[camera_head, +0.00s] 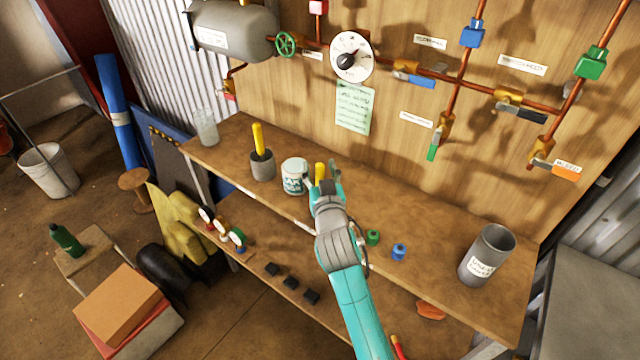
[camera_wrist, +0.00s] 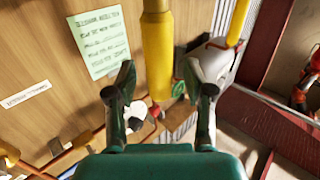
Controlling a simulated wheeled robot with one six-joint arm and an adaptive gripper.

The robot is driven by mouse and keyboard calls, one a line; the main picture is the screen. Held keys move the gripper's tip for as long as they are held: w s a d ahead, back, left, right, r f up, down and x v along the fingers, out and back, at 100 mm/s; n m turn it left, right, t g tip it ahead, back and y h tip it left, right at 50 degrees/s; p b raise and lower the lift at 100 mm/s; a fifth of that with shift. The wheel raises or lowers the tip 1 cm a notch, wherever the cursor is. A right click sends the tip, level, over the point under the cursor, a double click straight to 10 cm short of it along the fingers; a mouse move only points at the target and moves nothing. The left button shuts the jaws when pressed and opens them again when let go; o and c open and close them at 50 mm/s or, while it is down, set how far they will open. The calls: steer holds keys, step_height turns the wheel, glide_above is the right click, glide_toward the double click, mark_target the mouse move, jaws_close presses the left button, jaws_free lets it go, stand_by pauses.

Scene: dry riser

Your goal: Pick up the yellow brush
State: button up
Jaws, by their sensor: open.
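Two yellow handles show; I cannot tell which is the brush, as no bristles are visible. One yellow handle (camera_head: 320,171) stands at my gripper (camera_head: 322,177), its lower part hidden behind the gripper. In the wrist view this handle (camera_wrist: 157,48) lies between the two fingers of my gripper (camera_wrist: 159,74), with gaps on both sides. The fingers are open and hold nothing. The other yellow handle (camera_head: 258,138) stands upright in a grey cup (camera_head: 262,166) farther left on the bench; a yellow handle (camera_wrist: 238,20) also shows at the wrist view's upper right.
A white patterned mug (camera_head: 294,177) stands just left of my gripper on the wooden bench (camera_head: 440,262). A glass jar (camera_head: 206,128) is at the far left, a grey canister (camera_head: 486,256) at the right. Small green (camera_head: 373,237) and blue (camera_head: 399,251) parts lie near my arm. Pipes and valves line the wall behind.

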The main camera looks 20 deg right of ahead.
jaws_close()
